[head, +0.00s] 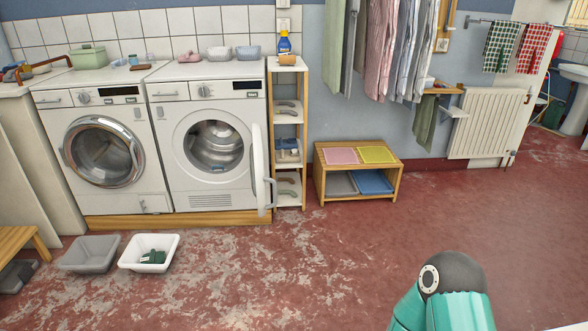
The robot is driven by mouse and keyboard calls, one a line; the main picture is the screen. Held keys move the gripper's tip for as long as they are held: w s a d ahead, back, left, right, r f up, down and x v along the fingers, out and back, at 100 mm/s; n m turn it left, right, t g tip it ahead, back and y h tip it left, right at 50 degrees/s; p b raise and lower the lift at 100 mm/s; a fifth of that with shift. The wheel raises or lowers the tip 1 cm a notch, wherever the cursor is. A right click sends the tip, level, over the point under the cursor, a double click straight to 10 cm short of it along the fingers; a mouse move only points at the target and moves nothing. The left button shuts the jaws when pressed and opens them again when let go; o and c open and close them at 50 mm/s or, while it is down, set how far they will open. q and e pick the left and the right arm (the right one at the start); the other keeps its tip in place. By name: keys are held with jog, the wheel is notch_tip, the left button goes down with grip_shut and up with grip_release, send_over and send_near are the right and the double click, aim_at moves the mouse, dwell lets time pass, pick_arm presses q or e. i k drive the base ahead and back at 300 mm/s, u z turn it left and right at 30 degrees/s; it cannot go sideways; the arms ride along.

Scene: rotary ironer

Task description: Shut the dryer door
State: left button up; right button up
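The dryer (207,140) is the right one of two white machines against the tiled wall. Its round opening and metal drum (214,146) are uncovered. The dryer door (259,163) stands wide open, swung out on the right side of the opening and seen nearly edge-on, with a grey handle (270,190) at its free edge. A green and dark grey piece of one of my arms shows at the bottom right, far from the door. Neither gripper is in view.
A washing machine (101,150) with a shut round door stands left of the dryer. A narrow shelf (301,140) stands just right of the open door. Grey (90,254) and white (149,252) tubs sit on the floor in front. The red floor at centre is clear.

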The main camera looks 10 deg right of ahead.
aim_at(260, 179)
jog(key=z, duration=0.85)
jog(key=i, duration=2.1)
jog(key=u, duration=1.25)
jog(key=i, duration=0.5)
jog(key=z, duration=0.3)
jog(key=k, duration=0.5)
jog(key=u, duration=0.1)
